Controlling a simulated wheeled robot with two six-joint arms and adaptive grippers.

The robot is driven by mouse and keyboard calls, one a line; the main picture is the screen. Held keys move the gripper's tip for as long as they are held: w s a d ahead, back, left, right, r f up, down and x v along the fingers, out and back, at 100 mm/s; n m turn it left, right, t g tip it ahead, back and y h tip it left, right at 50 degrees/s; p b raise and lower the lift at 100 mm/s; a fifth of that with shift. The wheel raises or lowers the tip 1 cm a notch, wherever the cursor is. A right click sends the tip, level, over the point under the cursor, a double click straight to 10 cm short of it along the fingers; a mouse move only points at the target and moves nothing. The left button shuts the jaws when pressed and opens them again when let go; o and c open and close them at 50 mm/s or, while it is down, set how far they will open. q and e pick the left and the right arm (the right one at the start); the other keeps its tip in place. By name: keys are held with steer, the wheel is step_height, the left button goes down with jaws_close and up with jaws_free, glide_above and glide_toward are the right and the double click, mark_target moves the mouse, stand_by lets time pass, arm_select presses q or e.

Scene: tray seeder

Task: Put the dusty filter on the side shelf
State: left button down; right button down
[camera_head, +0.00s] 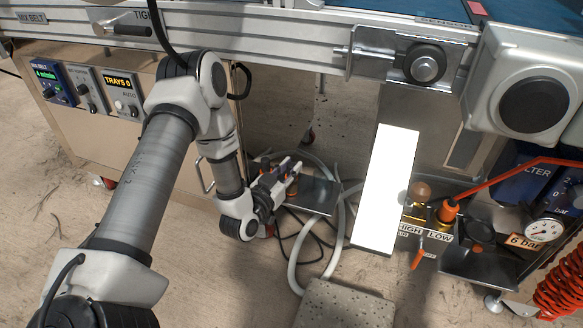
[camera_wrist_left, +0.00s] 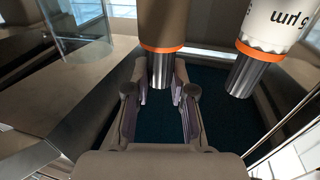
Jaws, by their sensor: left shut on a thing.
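My left gripper (camera_head: 291,166) is low below the machine frame, beside a dark flat plate (camera_head: 320,196) that may be the side shelf. In the left wrist view, its fingers (camera_wrist_left: 161,92) are shut around the metal end of a brown, dusty-looking filter (camera_wrist_left: 163,22) with an orange ring. The filter's far end is cut off by the picture edge. Neither filter can be made out in the head view. My right gripper is not in view.
A white glowing panel (camera_head: 385,190) stands right of the gripper. Beyond it are a brass valve with orange handles (camera_head: 447,211), a gauge (camera_head: 544,230) and another dark plate (camera_head: 478,268). Pale hoses (camera_head: 337,235) loop on the floor near a concrete block (camera_head: 343,306).

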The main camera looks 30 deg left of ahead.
arm_select(q)
steer(key=shift+f, duration=0.2)
steer(key=c, duration=1)
jaws_free()
